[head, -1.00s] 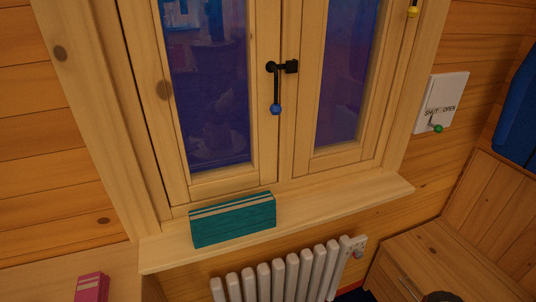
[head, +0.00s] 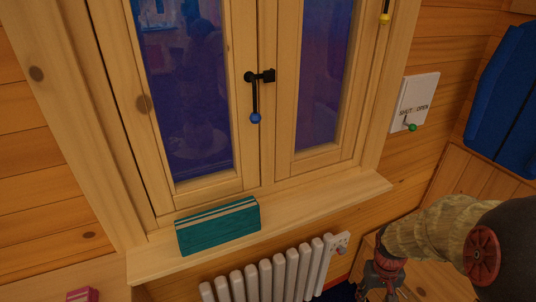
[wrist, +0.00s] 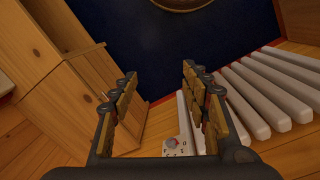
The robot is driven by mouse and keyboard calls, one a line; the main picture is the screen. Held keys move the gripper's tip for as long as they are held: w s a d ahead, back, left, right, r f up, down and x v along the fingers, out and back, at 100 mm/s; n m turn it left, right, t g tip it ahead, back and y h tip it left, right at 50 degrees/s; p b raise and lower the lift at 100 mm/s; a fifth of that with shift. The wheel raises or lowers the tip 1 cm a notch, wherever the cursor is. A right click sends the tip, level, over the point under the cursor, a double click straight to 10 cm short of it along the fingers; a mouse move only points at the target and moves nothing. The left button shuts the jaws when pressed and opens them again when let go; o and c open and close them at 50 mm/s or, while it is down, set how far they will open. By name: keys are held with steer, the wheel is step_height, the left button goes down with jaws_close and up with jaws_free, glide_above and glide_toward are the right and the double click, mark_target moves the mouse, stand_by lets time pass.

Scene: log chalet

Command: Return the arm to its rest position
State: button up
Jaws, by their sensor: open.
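My gripper (wrist: 158,95) is open and empty in the wrist view, its two fingers apart above a dark blue floor area. In the head view my arm reaches in from the right edge, and my gripper (head: 380,280) hangs low at the bottom right, just right of the radiator. Its fingertips are partly cut off by the frame's lower edge.
A white radiator (head: 278,270) stands under the window sill (head: 310,210); it also shows in the wrist view (wrist: 245,95). A teal box (head: 218,227) lies on the sill. A wooden cabinet (wrist: 90,75) is left of the fingers. A blue-knobbed window handle (head: 255,95) hangs down.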

steer(key=s+a+r+t+p, duration=0.1)
steer(key=s+a+r+t, duration=0.1)
steer(key=a+r, duration=0.3)
steer(key=s+a+r+n+t+p, duration=0.1)
steer(key=a+r, duration=0.4)
steer(key=r, duration=0.9)
steer(key=s+a+r+n+t+p, duration=0.1)
steer(key=s+a+r+t, duration=0.2)
steer(key=r, duration=0.7)
steer(key=shift+s+a+r+y, duration=0.15)
steer(key=shift+s+a+y, duration=0.25)
steer(key=shift+s+a, duration=0.75)
steer(key=shift+d, duration=0.15)
steer(key=shift+w, duration=0.25)
